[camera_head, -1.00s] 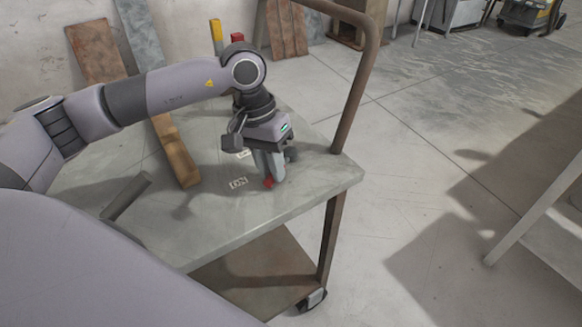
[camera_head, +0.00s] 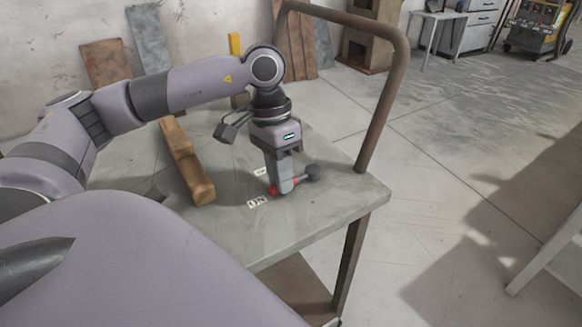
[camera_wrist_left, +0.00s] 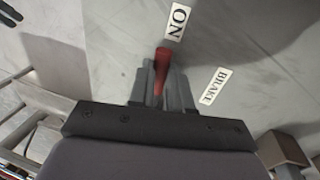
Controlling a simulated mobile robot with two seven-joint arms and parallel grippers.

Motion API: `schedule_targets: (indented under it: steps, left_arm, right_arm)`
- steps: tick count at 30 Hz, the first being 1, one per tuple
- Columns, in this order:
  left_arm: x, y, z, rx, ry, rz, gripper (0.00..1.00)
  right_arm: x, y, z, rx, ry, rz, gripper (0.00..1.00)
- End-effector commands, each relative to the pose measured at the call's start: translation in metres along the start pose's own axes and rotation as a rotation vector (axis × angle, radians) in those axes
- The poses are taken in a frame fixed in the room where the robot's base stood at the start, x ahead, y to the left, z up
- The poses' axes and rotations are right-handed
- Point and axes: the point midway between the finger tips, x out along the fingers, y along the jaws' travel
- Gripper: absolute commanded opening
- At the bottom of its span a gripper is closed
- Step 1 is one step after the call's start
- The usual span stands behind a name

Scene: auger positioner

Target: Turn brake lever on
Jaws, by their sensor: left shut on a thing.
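The red brake lever (camera_wrist_left: 162,60) lies between the fingers of my left gripper (camera_wrist_left: 160,92) in the left wrist view. Its visible end is beside the white ON label (camera_wrist_left: 176,22). The BRAKE label (camera_wrist_left: 214,86) is to the right. In the head view my left gripper (camera_head: 284,190) points down at the tabletop, shut on the lever. A red bit of the lever (camera_head: 272,191) shows at the fingertips, close to the ON label (camera_head: 257,202). The fingers hide much of the lever. My right gripper is not in view.
The grey cart top (camera_head: 330,208) has a bent brown rail (camera_head: 385,100) at its right. A wooden block (camera_head: 190,165) lies left of the gripper. A yellow upright piece (camera_head: 234,44) stands behind. The front right of the top is clear.

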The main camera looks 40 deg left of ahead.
Motion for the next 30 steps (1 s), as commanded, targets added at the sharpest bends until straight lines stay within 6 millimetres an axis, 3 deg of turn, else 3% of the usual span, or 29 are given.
schedule_targets:
  steps: [20,21,23,30]
  left_arm:
    - [-0.0033,-0.0082,0.0045,0.046,-0.004,-0.002,0.0]
    - [-0.0033,-0.0083,0.0045,0.046,-0.004,-0.003,0.25]
    - [-0.0032,-0.0082,0.0045,0.046,-0.005,-0.002,0.44]
    - [-0.0022,-0.0076,0.0048,0.045,-0.007,-0.001,0.44]
  right_arm:
    - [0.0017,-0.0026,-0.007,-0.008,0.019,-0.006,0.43]
    - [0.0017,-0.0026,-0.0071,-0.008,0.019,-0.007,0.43]
    - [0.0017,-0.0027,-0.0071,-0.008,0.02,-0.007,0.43]
    - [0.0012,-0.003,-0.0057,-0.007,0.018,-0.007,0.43]
